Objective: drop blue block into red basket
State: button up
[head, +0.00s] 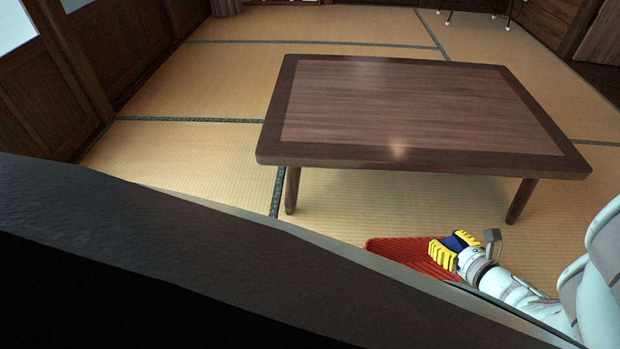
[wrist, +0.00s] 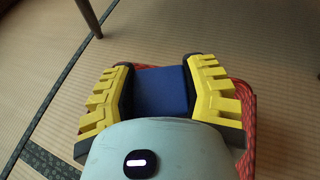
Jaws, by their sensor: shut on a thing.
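My gripper (head: 455,248), with yellow toothed fingers, is shut on the blue block (head: 459,240). In the wrist view the blue block (wrist: 162,92) sits between the two fingers of my gripper (wrist: 162,95). The red basket (head: 405,252) stands on the floor, partly cut off by my own dark body in the head view. The gripper and block are over the basket in both views. In the wrist view the red basket (wrist: 248,110) shows behind and to the right of the fingers. The height of the block above the basket is hard to tell.
A low dark wooden table (head: 400,110) stands beyond the basket with bare top. Its near legs (head: 292,190) reach the tatami floor (head: 190,165). A wooden wall (head: 75,75) runs along the left. Open floor lies left of the table.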

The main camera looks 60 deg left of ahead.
notch_tip(320, 180, down, 6)
jog(key=b, duration=0.5)
jog(key=shift+b, duration=0.35)
jog(key=shift+r, duration=0.1)
jog(key=o, duration=1.2)
jog(key=shift+d+r, duration=0.1)
jog(key=shift+d, duration=0.1)
jog(key=v, duration=1.1)
jog(key=shift+d+r, duration=0.2)
jog(key=shift+d, duration=0.1)
